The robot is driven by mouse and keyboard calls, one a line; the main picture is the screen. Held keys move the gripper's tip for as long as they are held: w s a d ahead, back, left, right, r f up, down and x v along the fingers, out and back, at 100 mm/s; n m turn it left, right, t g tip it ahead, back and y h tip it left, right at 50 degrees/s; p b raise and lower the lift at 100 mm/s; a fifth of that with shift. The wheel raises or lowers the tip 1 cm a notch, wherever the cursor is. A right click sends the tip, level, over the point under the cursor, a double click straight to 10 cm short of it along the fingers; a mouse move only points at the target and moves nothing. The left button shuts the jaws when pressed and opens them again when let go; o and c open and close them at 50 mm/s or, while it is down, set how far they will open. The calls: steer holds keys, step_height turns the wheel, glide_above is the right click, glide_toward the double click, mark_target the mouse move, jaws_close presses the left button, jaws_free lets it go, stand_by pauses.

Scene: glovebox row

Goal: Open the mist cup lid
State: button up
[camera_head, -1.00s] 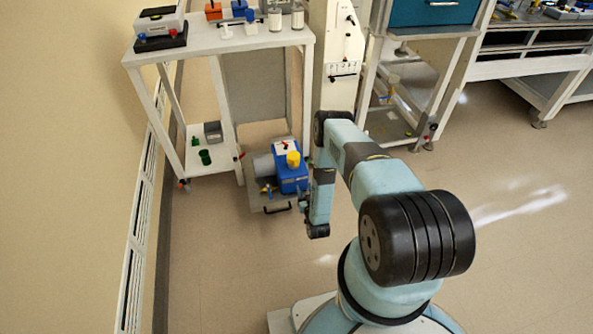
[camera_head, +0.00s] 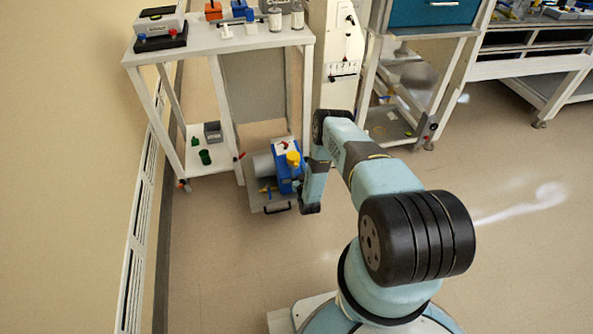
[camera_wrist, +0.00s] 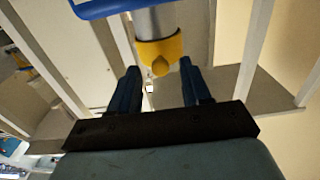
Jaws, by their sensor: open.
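The yellow mist cup lid (camera_head: 293,158) is on top of the blue pump (camera_head: 287,175), which sits on a low tray on the floor. In the wrist view the yellow lid (camera_wrist: 160,50), with a rounded knob, is at the end of a grey cylinder, at top centre. My gripper (camera_wrist: 158,74) is open, its two dark blue fingers apart and pointing toward the lid. The knob appears in line with the gap between the fingers; I cannot tell the remaining distance. In the head view my arm hides most of the gripper. The lid looks shut on the cup.
A white table (camera_head: 225,42) stands over the pump, its legs close by. A lower shelf at the left holds a small grey box (camera_head: 213,131) and a green cup (camera_head: 204,157). A tall white cabinet stands behind my arm. Floor in front of the pump is free.

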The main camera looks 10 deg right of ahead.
steer(key=shift+w, duration=0.5)
jaws_close()
stand_by(0.3)
